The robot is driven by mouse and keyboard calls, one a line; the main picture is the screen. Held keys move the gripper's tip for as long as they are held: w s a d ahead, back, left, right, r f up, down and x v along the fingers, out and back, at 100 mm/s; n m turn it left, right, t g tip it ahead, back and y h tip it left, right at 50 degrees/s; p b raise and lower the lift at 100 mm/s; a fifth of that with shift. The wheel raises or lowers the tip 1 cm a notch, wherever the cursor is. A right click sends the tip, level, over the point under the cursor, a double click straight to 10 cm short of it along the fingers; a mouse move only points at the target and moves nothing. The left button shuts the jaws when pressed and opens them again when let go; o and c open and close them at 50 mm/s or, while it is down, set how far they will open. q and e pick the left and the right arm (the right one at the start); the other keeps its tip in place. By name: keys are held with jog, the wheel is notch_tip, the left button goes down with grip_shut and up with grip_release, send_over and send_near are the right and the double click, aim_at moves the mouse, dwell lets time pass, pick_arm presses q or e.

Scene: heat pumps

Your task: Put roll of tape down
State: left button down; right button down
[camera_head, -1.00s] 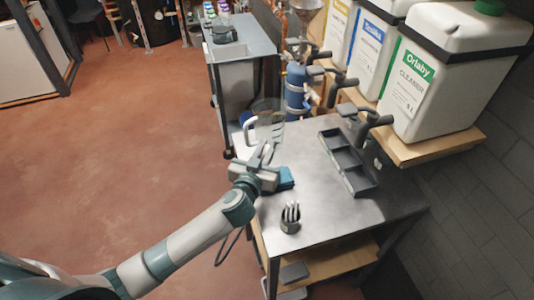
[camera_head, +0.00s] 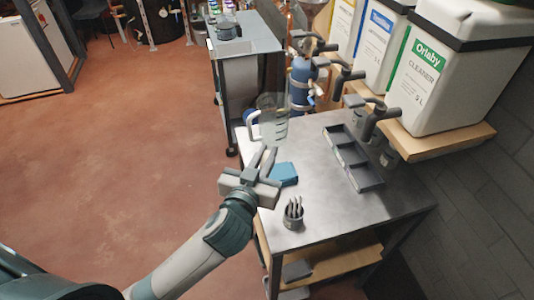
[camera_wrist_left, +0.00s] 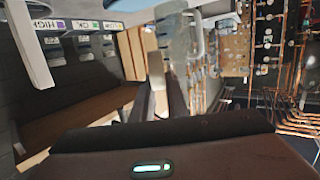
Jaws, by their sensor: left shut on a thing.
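My left gripper (camera_head: 266,158) is over the left edge of the steel worktable (camera_head: 350,210), near a clear jug and a blue block. In the left wrist view, its two dark fingers (camera_wrist_left: 163,92) are close together. They are shut on a small pale thing (camera_wrist_left: 155,67) at their tips, which I take for the roll of tape. Its round shape cannot be made out, and in the head view it is too small to see. I cannot tell whether it touches the table. My right gripper is not in view.
On the table are a clear jug (camera_head: 273,123) with a pale handle, a blue block (camera_head: 284,173), a dark cup of pens (camera_head: 293,216) and a grey divided tray (camera_head: 352,157). Large white cleaner containers (camera_head: 440,75) stand on a shelf behind. The front right of the table is clear.

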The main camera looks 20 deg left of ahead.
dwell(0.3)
pick_arm(q)
jog(key=shift+w+a+r+b, duration=0.1)
jog(key=shift+a+r+b, duration=0.5)
jog(key=shift+a+r, duration=1.25)
dwell(0.8)
jog(key=shift+s+f, duration=0.15)
jog(key=shift+f, duration=0.4)
jog(key=shift+s+f, duration=0.15)
jog(key=shift+f, duration=0.4)
